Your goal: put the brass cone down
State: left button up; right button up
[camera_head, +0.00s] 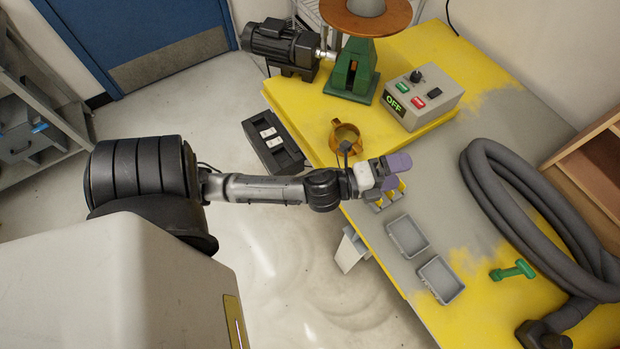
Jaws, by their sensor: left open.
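My left gripper (392,184) reaches in from the left over the near edge of the workbench (500,225). Its lavender fingers are open, above small yellow and grey parts (378,206) that they partly cover. I cannot tell whether one of these parts is the brass cone. A brass-coloured, hollow piece with lugs (336,128) stands on the yellow area just behind the gripper, apart from the fingers. No clear cone shape shows. My right gripper is not in view.
Two grey trays (424,249) (455,293) lie right of the gripper. A green part (512,270) and a thick grey hose (505,200) lie farther right. A control box (440,92) marked OFF and a green stand (352,75) are at the back.

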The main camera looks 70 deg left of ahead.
pick_arm(q)
jog(key=s+f+n+g+y, duration=0.4)
jog(key=s+f+n+g, duration=0.5)
jog(key=n, duration=0.3)
jog(key=s+d+f+n+g+h, duration=0.1)
jog(key=s+d+f+n+g, duration=0.1)
jog(key=s, duration=0.4)
jog(key=s+d+f+n+g+h, duration=0.1)
jog(key=s+d+f+n+g, duration=0.2)
jog(key=s+f+g, duration=0.1)
jog(key=shift+s+f+n+h, duration=0.3)
jog(key=shift+s+h, duration=0.1)
jog(key=shift+s, duration=0.5)
